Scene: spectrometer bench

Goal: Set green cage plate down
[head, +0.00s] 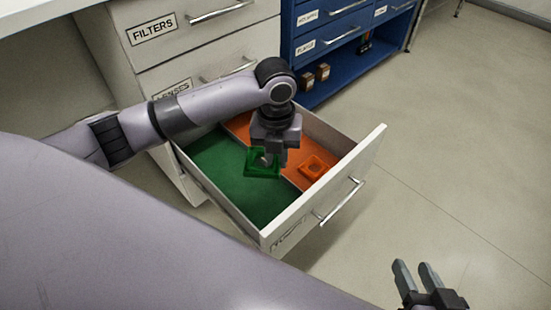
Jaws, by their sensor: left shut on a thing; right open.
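The green cage plate (262,171) is a square green piece with a central opening, over the green-lined part (222,166) of the open drawer, close to the divider. My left gripper (266,158) points down into the drawer and is shut on the plate. I cannot tell whether the plate touches the drawer floor. An orange cage plate (316,167) lies in the orange-lined part (302,182) to the right of the divider. My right gripper (415,270) is open and empty over the floor at the lower right.
The drawer's front panel (345,185) with its handle stands to the right. Closed drawers labelled FILTERS (165,32) and LENSES are above. A blue cabinet (335,45) stands behind. The green section has free room towards the front left.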

